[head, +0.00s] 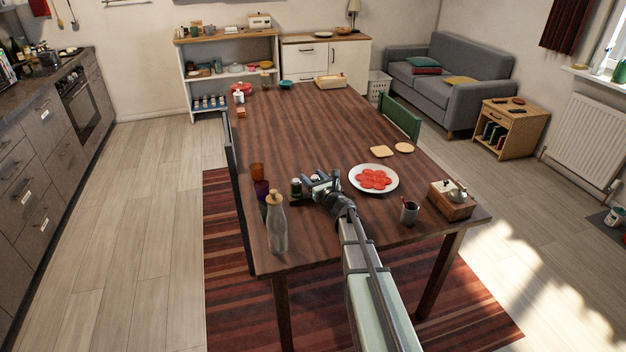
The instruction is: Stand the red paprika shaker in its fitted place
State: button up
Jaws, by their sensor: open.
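My gripper (308,186) is low over the near half of the table, its jaws open. A small dark jar (296,189) with a pale top stands upright at its left end; I cannot tell whether it is between the fingers or just beyond them. I cannot make out a clearly red shaker. A small reddish item (241,112) lies at the far left of the table, too small to identify. A wooden holder (452,209) at the near right carries a white item and a silver domed one; its fitted places are not clear.
A glass bottle (278,230) with a cork and coloured tumblers (257,173) stand left of my gripper. The middle of the table (300,130) is clear.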

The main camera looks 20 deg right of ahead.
jog(key=v, duration=1.2)
jog(key=shift+r, duration=0.1)
